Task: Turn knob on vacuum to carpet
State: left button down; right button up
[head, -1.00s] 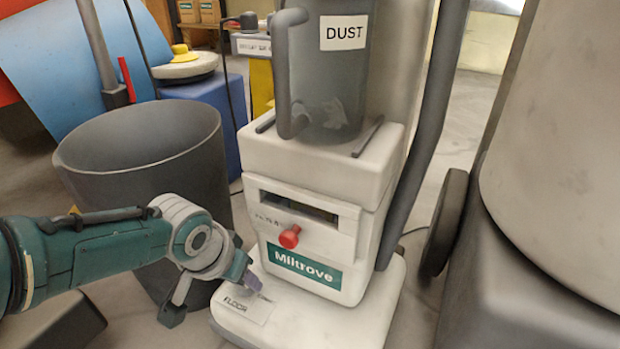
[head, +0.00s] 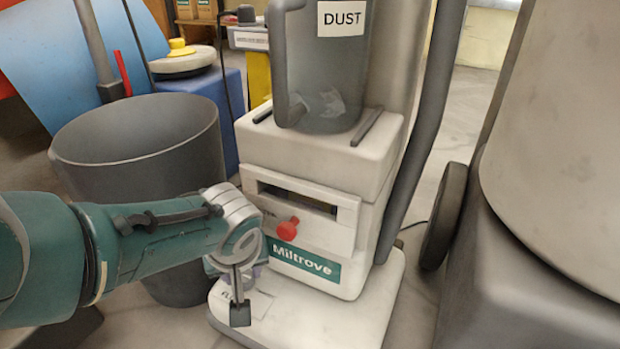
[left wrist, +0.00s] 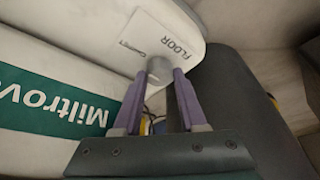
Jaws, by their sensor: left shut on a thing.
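The vacuum (head: 318,155) is a white upright machine with a green Miltrove label and a grey dust container. A small grey knob (left wrist: 160,68) sits at the edge of its white base, beside a plate (left wrist: 160,42) reading FLOOR and, in smaller letters, what looks like CARPET. My left gripper (left wrist: 159,82) has its purple fingers on both sides of this knob and is shut on it. In the head view my left wrist hides the knob and most of the fingers. The way the knob points is hard to tell. My right gripper is out of view.
A red knob (head: 287,229) sticks out of the vacuum's front, close to my left wrist. A dark grey bin (head: 140,140) stands left of the vacuum. A large machine with a black wheel (head: 444,215) stands at the right. A blue box (head: 208,92) is behind the bin.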

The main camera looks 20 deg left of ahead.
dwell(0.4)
pick_arm(q)
jog(key=shift+c, duration=2.3)
grip_release()
jog(key=p+v, duration=1)
jog(key=p, duration=0.1)
